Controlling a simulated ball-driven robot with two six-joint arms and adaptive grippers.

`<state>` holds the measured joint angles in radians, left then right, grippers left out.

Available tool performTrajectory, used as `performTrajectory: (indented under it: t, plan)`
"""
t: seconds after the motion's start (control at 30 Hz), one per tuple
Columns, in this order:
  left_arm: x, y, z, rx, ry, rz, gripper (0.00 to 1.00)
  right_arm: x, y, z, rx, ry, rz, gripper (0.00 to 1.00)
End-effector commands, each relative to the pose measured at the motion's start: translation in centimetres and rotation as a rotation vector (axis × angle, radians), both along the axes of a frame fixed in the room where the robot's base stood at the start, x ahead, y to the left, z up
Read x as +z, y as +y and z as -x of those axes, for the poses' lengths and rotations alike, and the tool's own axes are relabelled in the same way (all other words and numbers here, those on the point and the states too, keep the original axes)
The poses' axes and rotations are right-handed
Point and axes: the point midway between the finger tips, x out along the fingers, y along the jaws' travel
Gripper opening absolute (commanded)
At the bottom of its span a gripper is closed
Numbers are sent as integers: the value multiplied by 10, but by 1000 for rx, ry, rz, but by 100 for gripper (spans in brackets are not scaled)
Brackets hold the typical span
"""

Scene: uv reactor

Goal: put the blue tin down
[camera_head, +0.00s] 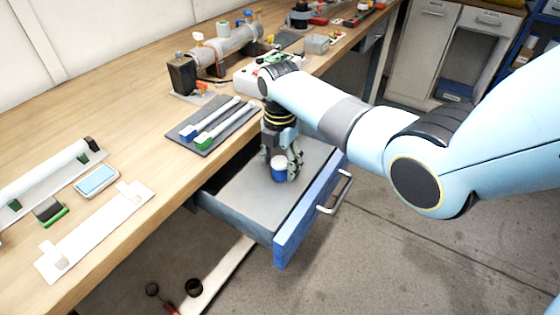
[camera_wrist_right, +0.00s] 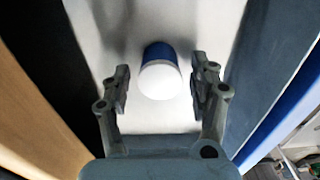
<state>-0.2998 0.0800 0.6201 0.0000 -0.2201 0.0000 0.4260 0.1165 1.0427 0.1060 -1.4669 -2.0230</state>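The blue tin (camera_head: 278,173) has a white top and stands in an open drawer (camera_head: 240,199) under the bench. In the right wrist view the tin (camera_wrist_right: 160,72) shows its white end and blue side. My right gripper (camera_head: 288,172) reaches down into the drawer, with its fingers around the tin. In the right wrist view, my right gripper (camera_wrist_right: 160,92) is open, with a gap between each finger and the tin. The tin appears to rest on the drawer's floor. My left gripper is in neither view.
The drawer's blue front (camera_head: 312,208) and handle (camera_head: 336,192) stick out from the wooden bench (camera_head: 130,128). On the bench are a grey mat (camera_head: 205,146) with tubes, a light blue case (camera_head: 97,179) and a white bracket (camera_head: 92,235). The drawer's front part is clear.

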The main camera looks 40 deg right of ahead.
Motion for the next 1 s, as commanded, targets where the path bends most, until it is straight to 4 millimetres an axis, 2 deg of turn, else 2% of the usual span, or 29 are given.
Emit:
performTrajectory:
  t: [0.27, 0.37, 0.7, 0.83, 1.0]
  plan:
    - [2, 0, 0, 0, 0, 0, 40, 6, 0, 0, 0, -1, 1, 61]
    - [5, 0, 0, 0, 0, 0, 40, 20, 0, -1, 0, -4, 1, 61]
    - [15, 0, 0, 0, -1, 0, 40, 94, 0, -1, 0, -4, 1, 61]
    - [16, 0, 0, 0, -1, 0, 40, 112, 0, -1, 0, -1, 1, 61]
    - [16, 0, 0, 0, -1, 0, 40, 122, 0, 0, 0, 0, 0, 61]
